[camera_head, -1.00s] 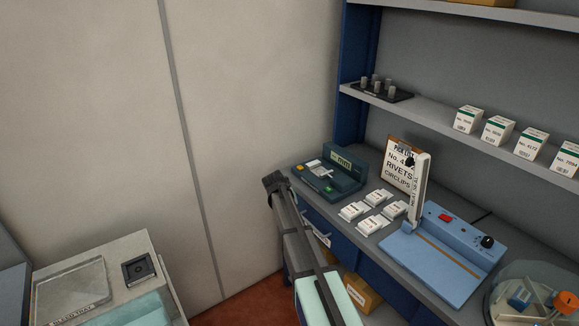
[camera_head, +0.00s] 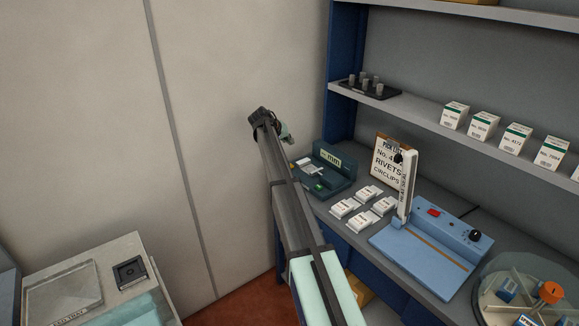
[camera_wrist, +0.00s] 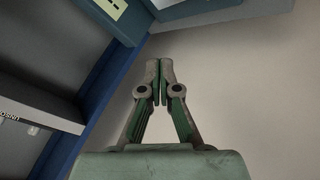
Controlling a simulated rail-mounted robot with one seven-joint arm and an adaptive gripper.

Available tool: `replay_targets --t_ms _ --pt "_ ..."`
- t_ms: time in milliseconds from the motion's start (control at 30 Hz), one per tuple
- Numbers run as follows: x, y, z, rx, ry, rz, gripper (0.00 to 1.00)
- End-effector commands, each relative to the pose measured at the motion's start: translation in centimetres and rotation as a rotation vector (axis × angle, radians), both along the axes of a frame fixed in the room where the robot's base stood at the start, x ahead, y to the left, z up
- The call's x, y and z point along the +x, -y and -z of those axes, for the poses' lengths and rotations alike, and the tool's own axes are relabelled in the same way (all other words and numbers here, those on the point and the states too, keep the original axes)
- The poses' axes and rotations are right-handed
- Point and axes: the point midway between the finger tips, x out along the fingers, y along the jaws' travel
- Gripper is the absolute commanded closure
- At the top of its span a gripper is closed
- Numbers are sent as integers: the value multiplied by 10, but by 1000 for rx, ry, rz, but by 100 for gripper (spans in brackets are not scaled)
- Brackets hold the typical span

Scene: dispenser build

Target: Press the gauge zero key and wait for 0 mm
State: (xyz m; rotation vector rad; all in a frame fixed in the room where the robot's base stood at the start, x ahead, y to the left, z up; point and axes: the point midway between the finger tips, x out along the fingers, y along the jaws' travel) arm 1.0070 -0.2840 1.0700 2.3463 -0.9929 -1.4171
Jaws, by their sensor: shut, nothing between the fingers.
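The gauge (camera_head: 328,172) is a dark green unit at the left end of the bench, with a small display reading "mm" at its back; the digits are too small to read. A green key shows on its front part, but the zero key cannot be told apart for sure. My gripper (camera_head: 290,138) is raised above and left of the gauge, in front of the pale wall, apart from it. In the wrist view my gripper (camera_wrist: 160,75) is shut and empty, fingertips together. A corner of a blue-green body, which may be the gauge, shows at the top of that view.
Several white packets (camera_head: 360,208) lie right of the gauge. A pick list board (camera_head: 388,160) and a blue device with an upright post (camera_head: 430,240) stand further right. A shelf (camera_head: 400,103) with boxes and a black tray of pegs runs above. The air left of the bench is free.

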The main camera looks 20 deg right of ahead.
Motion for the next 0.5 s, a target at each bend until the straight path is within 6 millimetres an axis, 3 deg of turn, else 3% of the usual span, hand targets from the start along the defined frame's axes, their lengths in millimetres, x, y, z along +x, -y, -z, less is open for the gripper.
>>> replay_targets --t_ms 500 --pt "0 0 8 1 -1 -1 100"
